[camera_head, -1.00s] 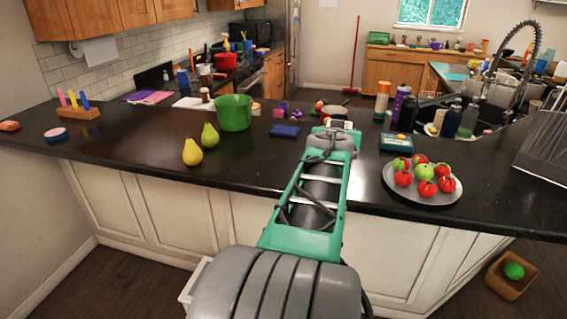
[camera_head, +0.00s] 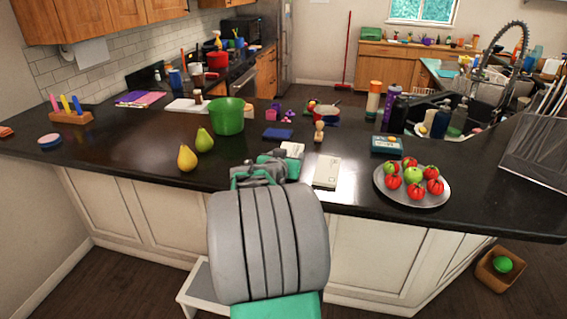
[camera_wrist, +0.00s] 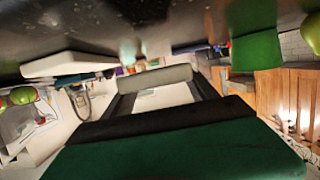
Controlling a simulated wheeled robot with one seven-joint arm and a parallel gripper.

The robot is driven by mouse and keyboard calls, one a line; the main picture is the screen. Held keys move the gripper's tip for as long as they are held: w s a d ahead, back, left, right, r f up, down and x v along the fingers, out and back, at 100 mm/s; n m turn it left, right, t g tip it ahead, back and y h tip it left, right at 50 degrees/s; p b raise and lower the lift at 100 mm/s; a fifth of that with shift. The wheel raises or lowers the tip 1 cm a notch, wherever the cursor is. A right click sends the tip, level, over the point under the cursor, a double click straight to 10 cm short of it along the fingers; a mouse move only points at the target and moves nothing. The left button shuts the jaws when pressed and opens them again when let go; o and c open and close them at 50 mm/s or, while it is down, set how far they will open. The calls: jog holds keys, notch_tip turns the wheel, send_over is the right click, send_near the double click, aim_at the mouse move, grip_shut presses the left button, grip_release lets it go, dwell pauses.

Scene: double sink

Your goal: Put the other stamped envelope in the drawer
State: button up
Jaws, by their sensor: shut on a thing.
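My gripper (camera_head: 288,163) is above the front of the dark counter, partly hidden behind my arm. It is shut on a small white flat thing, which looks like the envelope (camera_head: 292,149). In the wrist view a pale piece, probably this envelope (camera_wrist: 160,97), shows between the gripper's parts; its stamp cannot be made out. A cream flat block, perhaps a stack of envelopes (camera_head: 327,172), lies on the counter right of my gripper. A white box-like piece (camera_head: 192,290) stands out low before the cabinets, partly hidden by my arm; I cannot tell whether it is the drawer.
A green bucket (camera_head: 228,116) and two pears (camera_head: 187,158) stand left of my gripper. A plate (camera_head: 411,201) of tomatoes and green apples stands right. A wooden stamper (camera_head: 319,131) and a dark blue box (camera_head: 386,144) are behind.

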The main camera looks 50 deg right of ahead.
jog(key=f, duration=0.1)
jog(key=w+f, duration=0.1)
jog(key=f, duration=0.1)
jog(key=shift+a+f, duration=0.2)
jog(key=shift+f, duration=0.1)
jog(key=shift+f+b, duration=0.3)
jog(key=shift+f, duration=0.1)
jog(key=o, duration=1.3)
jog(key=shift+r, duration=0.15)
jog(key=shift+o, duration=0.2)
jog(key=shift+r+p, duration=0.1)
jog(key=shift+p, duration=0.7)
